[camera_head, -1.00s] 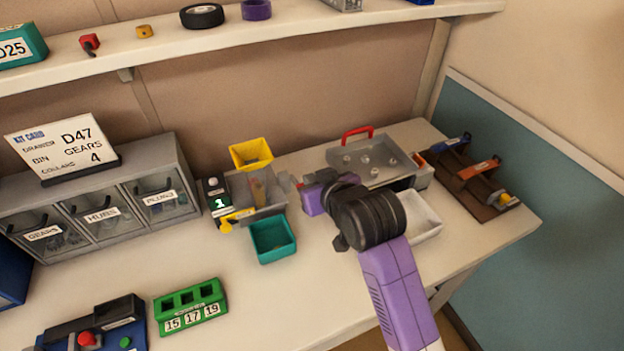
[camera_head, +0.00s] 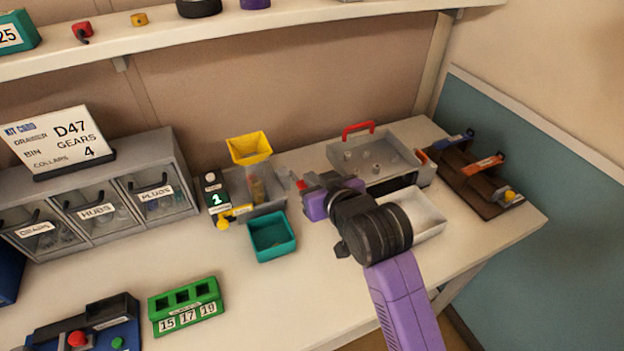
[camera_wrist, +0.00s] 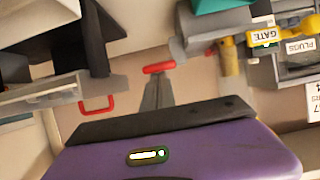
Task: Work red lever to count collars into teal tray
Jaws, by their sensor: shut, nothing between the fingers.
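The dispenser (camera_head: 235,190) stands at mid-bench with a yellow hopper (camera_head: 249,148) on top. Its counter (camera_head: 216,199) reads 1. The teal tray (camera_head: 271,237) sits just in front of it; I cannot see any collars inside. A small red lever handle (camera_head: 301,185) shows at the dispenser's right side. It also shows in the wrist view (camera_wrist: 158,67), right at the tips of my gripper (camera_wrist: 157,80). My gripper is shut and empty, its fingers pointing at the handle. I cannot tell whether they touch it. A yellow gate piece (camera_wrist: 285,33) shows at upper right there.
A grey case with a red handle (camera_head: 358,127) and a white tray (camera_head: 425,215) lie close to my arm. A dark rack (camera_head: 470,180) stands at right, labelled drawers (camera_head: 95,215) at left. A green holder (camera_head: 186,305) is in front. The bench before the teal tray is clear.

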